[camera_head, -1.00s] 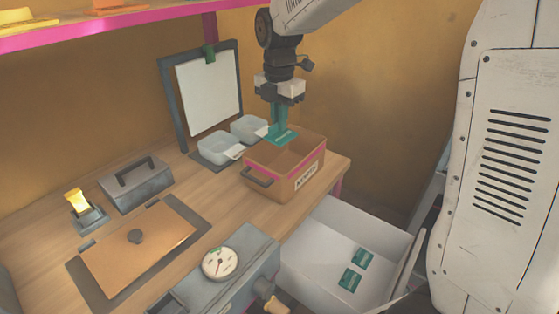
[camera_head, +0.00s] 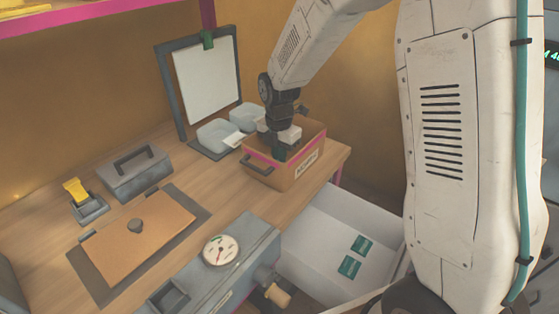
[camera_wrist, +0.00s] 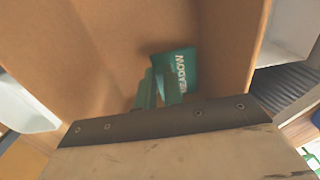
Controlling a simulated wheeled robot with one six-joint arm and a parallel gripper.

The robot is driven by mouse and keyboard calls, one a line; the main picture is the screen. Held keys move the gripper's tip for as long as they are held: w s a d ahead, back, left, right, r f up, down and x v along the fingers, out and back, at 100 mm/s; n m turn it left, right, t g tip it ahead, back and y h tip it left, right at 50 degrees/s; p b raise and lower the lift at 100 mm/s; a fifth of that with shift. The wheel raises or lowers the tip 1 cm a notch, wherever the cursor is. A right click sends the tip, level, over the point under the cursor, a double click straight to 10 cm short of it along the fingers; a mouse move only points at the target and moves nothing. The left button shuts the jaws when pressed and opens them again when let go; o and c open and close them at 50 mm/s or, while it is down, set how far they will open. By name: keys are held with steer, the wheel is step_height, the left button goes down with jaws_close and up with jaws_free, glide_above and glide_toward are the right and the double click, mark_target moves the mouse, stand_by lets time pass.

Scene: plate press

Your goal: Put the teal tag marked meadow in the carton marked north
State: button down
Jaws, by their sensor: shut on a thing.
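The teal tag (camera_wrist: 178,72), with MEADOW printed in white, is between the fingertips of my gripper (camera_wrist: 160,90) in the wrist view. My gripper is shut on it and points down inside the carton (camera_head: 310,163). The carton is brown with a pink band and a white label on its front; the label's text is too small to read surely. In the head view my gripper (camera_head: 281,152) is below the carton's rim, and the tag is hidden there. Whether the tag touches the carton's floor cannot be told.
A white bin (camera_head: 318,232) with two teal tags (camera_head: 356,256) stands below the table's right edge. Clear trays (camera_head: 215,134) sit left of the carton. A gauge box (camera_head: 245,255), a hatch with a knob (camera_head: 140,235) and a grey handled block (camera_head: 136,178) are on the table.

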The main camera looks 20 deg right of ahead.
steer(key=shift+f, duration=0.9)
steer(key=shift+f, duration=0.1)
steer(key=c, duration=1.5)
jaws_free()
